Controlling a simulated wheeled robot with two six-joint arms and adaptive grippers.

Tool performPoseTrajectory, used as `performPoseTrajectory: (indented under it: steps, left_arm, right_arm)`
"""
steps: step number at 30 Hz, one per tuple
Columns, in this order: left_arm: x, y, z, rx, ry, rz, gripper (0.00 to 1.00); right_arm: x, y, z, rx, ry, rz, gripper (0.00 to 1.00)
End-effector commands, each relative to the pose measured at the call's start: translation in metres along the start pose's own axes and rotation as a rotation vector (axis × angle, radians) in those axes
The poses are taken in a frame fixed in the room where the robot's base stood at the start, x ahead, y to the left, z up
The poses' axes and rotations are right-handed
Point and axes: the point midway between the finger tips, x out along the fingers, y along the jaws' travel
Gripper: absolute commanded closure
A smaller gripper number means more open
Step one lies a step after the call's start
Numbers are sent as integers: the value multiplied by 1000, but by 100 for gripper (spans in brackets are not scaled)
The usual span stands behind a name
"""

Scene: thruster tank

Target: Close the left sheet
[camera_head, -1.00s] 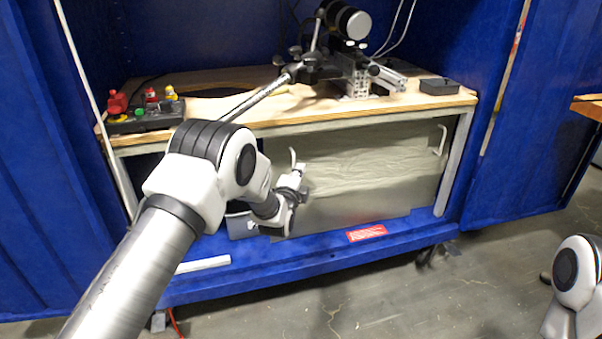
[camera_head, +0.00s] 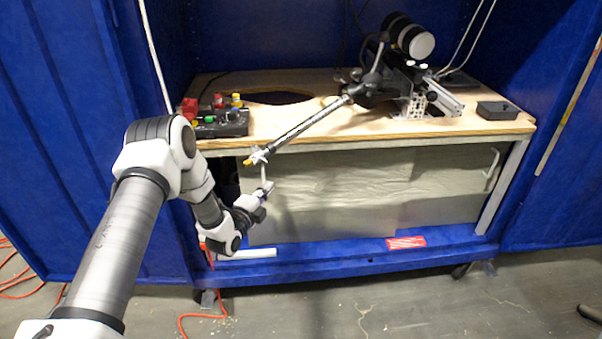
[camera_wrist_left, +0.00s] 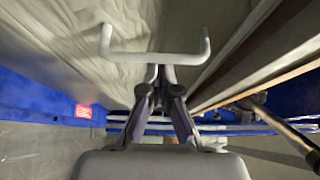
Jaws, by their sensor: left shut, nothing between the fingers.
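A grey metal left sheet (camera_head: 300,205) hangs under the tabletop front, with a pale bar handle (camera_head: 263,172) near its left edge. The area between the sheet's left edge and the table's left leg is partly hidden by my left arm. My right gripper is out of view.
A wooden tabletop (camera_head: 290,122) carries a control box with buttons (camera_head: 222,124), a metal rod arm (camera_head: 310,124) reaching past its front edge, and a black tray (camera_head: 497,110). A second handle (camera_head: 492,163) is at the right. Blue walls flank both sides.

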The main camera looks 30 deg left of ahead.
Motion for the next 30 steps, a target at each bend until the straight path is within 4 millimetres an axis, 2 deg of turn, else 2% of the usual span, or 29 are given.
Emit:
performPoseTrajectory:
  steps: [1,3,7,12,18,30]
  left_arm:
    - [-9,-8,16,-1,-7,3,100]
    - [-19,-7,33,0,-7,2,100]
    - [-34,-5,58,0,-4,1,100]
    - [-46,-3,79,2,-2,0,100]
    - [-52,0,88,0,0,1,100]
    - [-52,0,89,0,0,1,100]
  right_arm:
    - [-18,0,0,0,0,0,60]
    - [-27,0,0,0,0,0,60]
    - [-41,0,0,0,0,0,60]
    - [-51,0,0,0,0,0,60]
    - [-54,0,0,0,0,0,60]
    - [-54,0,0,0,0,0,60]
